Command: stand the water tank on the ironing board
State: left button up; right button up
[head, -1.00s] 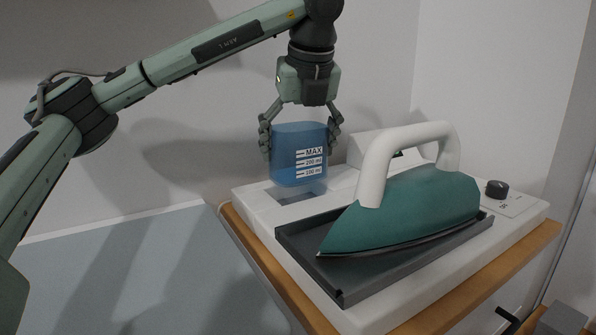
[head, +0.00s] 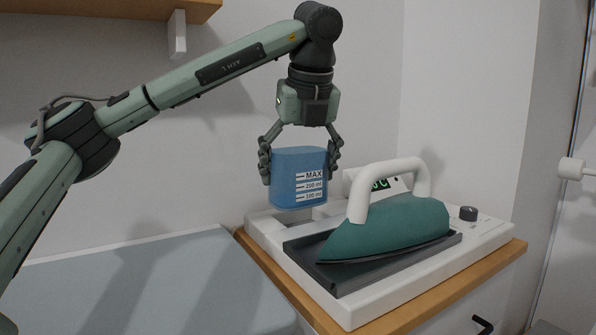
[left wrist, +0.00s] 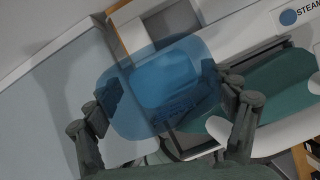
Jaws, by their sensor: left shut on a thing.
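The water tank (head: 298,180) is a blue see-through container with MAX and ml marks on its front. My left gripper (head: 300,160) is shut on it, with fingers on both sides, and holds it upright above the back left of the white iron station (head: 455,262). The tank also shows in the left wrist view (left wrist: 165,85) between the fingers of my left gripper (left wrist: 165,112). The ironing board (head: 150,285) is the grey-blue flat surface at the lower left, with a bare top. My right gripper is not in view.
A teal iron (head: 390,230) with a white handle rests on the station's dark tray (head: 340,282). The station stands on a wooden top (head: 500,262) beside the board. A wooden shelf (head: 120,12) is on the wall at upper left.

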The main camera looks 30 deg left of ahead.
aim_at(154, 307)
jog(key=k+l, duration=0.35)
jog(key=k, duration=0.15)
jog(key=k+l, duration=0.4)
jog(key=k, duration=0.15)
